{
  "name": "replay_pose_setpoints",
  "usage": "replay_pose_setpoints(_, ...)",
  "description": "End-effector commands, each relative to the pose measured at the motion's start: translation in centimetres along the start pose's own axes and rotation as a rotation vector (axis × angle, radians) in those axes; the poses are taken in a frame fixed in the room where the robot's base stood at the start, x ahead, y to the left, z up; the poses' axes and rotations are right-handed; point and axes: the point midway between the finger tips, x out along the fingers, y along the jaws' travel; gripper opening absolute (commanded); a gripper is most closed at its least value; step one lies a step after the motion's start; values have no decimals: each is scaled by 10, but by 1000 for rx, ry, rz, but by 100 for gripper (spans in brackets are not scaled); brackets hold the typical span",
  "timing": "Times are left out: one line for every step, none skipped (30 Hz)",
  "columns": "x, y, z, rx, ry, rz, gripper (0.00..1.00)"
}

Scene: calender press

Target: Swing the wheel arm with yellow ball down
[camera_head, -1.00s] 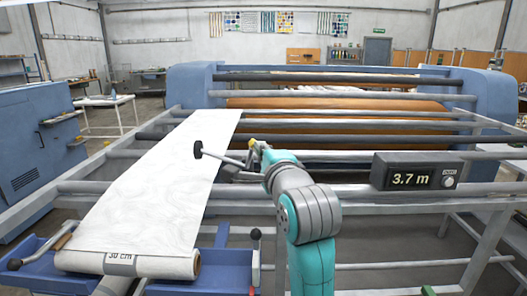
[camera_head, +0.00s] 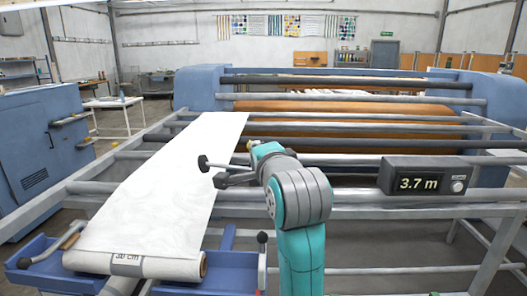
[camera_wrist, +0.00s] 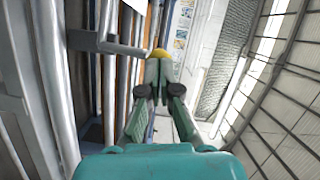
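The yellow ball (camera_wrist: 160,54) shows at the fingertips of my gripper (camera_wrist: 160,68) in the wrist view. The fingers come close together there and appear shut on it, hiding its lower part. A grey metal bar (camera_wrist: 118,48) runs up to the ball from the left. In the head view my gripper (camera_head: 252,147) is small and partly hidden by my arm, with a speck of yellow at its tip. Just left of it, a grey wheel arm (camera_head: 231,179) and a dark round end (camera_head: 203,162) stick out over the white sheet.
White sheet (camera_head: 165,180) runs from a roll (camera_head: 130,264) in a blue tray to the press (camera_head: 200,88). Grey rails (camera_head: 350,160) cross the frame. A display (camera_head: 430,178) reading 3.7 m is mounted at the right. A small black-knobbed lever (camera_head: 262,238) stands at the tray.

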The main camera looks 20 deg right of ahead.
Motion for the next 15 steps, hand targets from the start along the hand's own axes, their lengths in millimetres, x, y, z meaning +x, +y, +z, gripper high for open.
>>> replay_pose_setpoints(1, -2, 4, -32, -2, 10, 0)
replay_pose_setpoints(2, -2, 6, -51, -3, 18, 0)
replay_pose_setpoints(3, -3, 8, -78, -3, 26, 0)
replay_pose_setpoints(3, -3, 9, -97, -2, 32, 0)
replay_pose_setpoints(4, -4, 10, -114, -1, 38, 0)
replay_pose_setpoints(4, -4, 12, -136, -1, 45, 0)
replay_pose_setpoints(4, -4, 13, -147, -2, 48, 0)
replay_pose_setpoints(5, -4, 14, -144, -2, 48, 0)
replay_pose_setpoints(5, -4, 16, -142, -2, 48, 0)
replay_pose_setpoints(6, -4, 17, -142, -2, 47, 0)
replay_pose_setpoints(6, -5, 18, -142, -1, 47, 0)
replay_pose_setpoints(6, -5, 19, -141, -1, 47, 0)
replay_pose_setpoints(6, -5, 19, -141, -1, 47, 0)
replay_pose_setpoints(7, -5, 20, -141, -1, 47, 0)
replay_pose_setpoints(7, -5, 20, -141, 0, 47, 0)
